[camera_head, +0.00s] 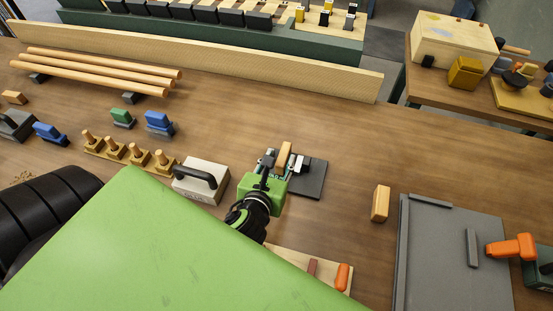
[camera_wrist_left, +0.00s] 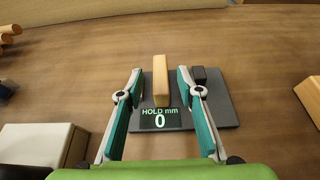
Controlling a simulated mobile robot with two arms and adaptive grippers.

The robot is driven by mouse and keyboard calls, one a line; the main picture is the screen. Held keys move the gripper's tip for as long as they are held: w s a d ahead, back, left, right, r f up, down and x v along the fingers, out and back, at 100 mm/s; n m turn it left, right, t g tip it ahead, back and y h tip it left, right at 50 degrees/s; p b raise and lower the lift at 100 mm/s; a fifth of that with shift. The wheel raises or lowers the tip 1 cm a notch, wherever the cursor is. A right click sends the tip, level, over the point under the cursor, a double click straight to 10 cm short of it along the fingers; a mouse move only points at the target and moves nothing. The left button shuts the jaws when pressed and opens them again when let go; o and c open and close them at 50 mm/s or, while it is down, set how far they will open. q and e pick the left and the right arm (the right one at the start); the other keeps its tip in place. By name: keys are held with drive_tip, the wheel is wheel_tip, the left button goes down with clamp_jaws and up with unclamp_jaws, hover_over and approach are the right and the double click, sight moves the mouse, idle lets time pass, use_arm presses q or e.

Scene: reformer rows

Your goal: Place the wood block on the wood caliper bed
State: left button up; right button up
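The wood caliper is a dark grey plate (camera_head: 314,180) on the bench, with a small black stop and a display reading "HOLD mm 0" in the left wrist view (camera_wrist_left: 225,112). A light wood block (camera_head: 284,152) is over this plate. In the left wrist view the block (camera_wrist_left: 160,78) is between my left gripper's fingers, with a gap on both sides. Whether it rests on the bed is unclear. My left gripper (camera_head: 284,163) is open, reaching over the plate. A second wood block (camera_head: 380,203) stands on the bench to the right. My right gripper is not in view.
A pale box with a black handle (camera_head: 201,181) stands left of the caliper. Wooden pegs (camera_head: 115,149) and long dowels (camera_head: 100,69) lie farther left. A grey board (camera_head: 450,260) and an orange-handled tool (camera_head: 512,247) are at right. Bench behind the caliper is clear.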

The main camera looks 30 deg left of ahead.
use_arm(q)
drive_tip(key=shift+v, duration=1.2)
